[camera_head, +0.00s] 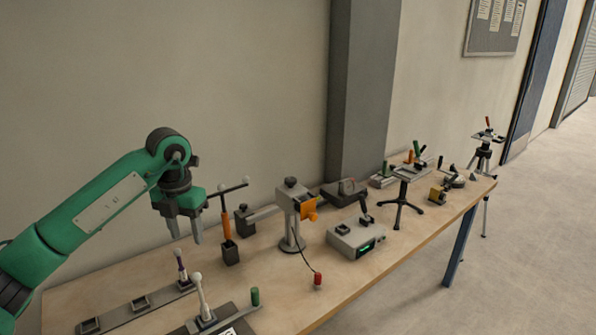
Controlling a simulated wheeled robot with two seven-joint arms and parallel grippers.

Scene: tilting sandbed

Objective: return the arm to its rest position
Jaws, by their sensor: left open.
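My left arm, green with dark joints, comes in from the left in the head view. My left gripper (186,228) hangs with its fingers pointing down, open and with nothing seen between them. It is above the back left part of the wooden workbench (270,295). It is left of an orange-handled tool (227,228) standing upright in a dark block. I cannot tell whether it touches that tool. My right gripper is not in view.
White-knobbed levers (200,297) stand at the front left. A grey stand (292,215) with an orange part, a grey box with a green display (356,238) and a small black tripod table (400,205) fill the middle and right. A pillar (360,90) stands behind.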

